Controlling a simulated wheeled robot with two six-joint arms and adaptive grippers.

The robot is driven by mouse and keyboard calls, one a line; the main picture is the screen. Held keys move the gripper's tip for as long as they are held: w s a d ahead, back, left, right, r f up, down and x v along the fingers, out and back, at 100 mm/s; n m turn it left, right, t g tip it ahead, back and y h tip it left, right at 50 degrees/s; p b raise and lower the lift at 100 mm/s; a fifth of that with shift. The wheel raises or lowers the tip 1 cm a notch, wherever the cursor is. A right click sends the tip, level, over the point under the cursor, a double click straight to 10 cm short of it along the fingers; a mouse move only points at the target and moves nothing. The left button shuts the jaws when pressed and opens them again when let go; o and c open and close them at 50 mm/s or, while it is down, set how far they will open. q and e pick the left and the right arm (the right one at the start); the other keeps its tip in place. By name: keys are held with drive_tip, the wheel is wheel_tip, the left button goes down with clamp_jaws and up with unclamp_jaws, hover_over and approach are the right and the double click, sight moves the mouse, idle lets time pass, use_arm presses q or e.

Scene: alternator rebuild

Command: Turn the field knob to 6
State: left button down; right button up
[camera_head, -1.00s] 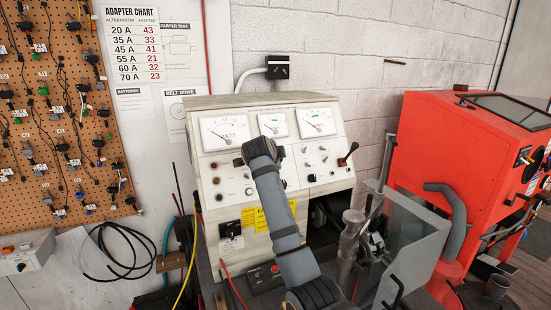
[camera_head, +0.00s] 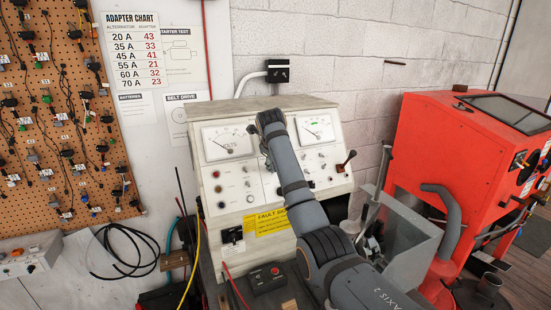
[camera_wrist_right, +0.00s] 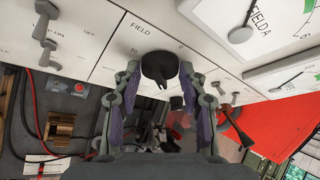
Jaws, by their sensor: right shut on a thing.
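In the right wrist view the dark round field knob (camera_wrist_right: 158,66) stands out from the white panel under the printed word FIELD. Its small pointer tab faces down in that picture; the number it marks cannot be read. My right gripper (camera_wrist_right: 160,76) has one finger on each side of the knob and is shut on it. My left gripper is not in view.
Meters, including the volts meter (camera_head: 229,143), sit above the controls. A lever (camera_head: 346,161) sticks out at the panel's right. A grey metal guard (camera_head: 412,235) stands at lower right, beside a red cabinet (camera_head: 450,150). Cables hang at the left.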

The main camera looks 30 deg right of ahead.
drive_tip(key=m+y+p, duration=0.2)
drive_tip(key=m, duration=0.1)
drive_tip(key=shift+d+r+g, duration=0.15)
drive_tip(key=shift+d+g, duration=0.15)
drive_tip(key=shift+d+m+y+p, duration=0.1)
drive_tip(key=shift+m+y+p, duration=0.2)
drive_tip(key=shift+m+y, duration=0.3)
drive_tip(key=shift+m, duration=0.3)
drive_tip(key=o, duration=1.1)
drive_tip(key=shift+w, duration=0.1)
drive_tip(key=shift+o, duration=0.2)
drive_tip(key=shift+r, duration=0.2)
drive_tip(key=d+v, duration=0.1)
drive_tip(key=v, duration=1)
drive_tip(key=shift+s+a+r, duration=0.15)
drive_tip(key=shift+s+a, duration=0.1)
drive_tip(key=shift+a, duration=0.25)
